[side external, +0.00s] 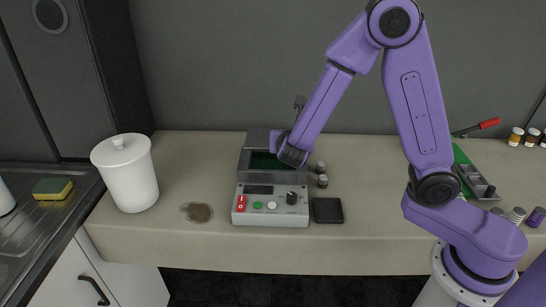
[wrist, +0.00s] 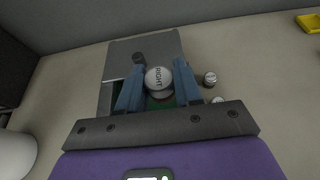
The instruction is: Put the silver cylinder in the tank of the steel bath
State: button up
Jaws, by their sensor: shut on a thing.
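The steel bath (side external: 262,217) stands on the bench, with a red switch, buttons and a dark knob on its front. Its tank (side external: 258,160) is open and looks dark green inside; its edge also shows in the wrist view (wrist: 105,98). My gripper (side external: 291,157) is over the tank, pointing down. In the wrist view its two blue fingers (wrist: 157,85) are shut on a silver cylinder (wrist: 159,78) with RIGHT printed on its pale round top. The cylinder's lower part is hidden, so I cannot tell how high it is above the tank floor.
Two small capped jars (side external: 321,167) (side external: 322,182) stand right of the bath. A black pad (side external: 328,210) lies beside its front. A white lidded canister (side external: 126,175) and a brown stain (side external: 197,212) are to the left. Bench between canister and bath is otherwise clear.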

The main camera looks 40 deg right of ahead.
jog(key=w+f, duration=0.6)
jog(key=shift+a+f, duration=0.1)
jog(key=shift+a, duration=0.05)
jog(key=shift+w+f, duration=0.1)
jog(key=shift+f, duration=1.55)
jog(key=shift+f, duration=0.35)
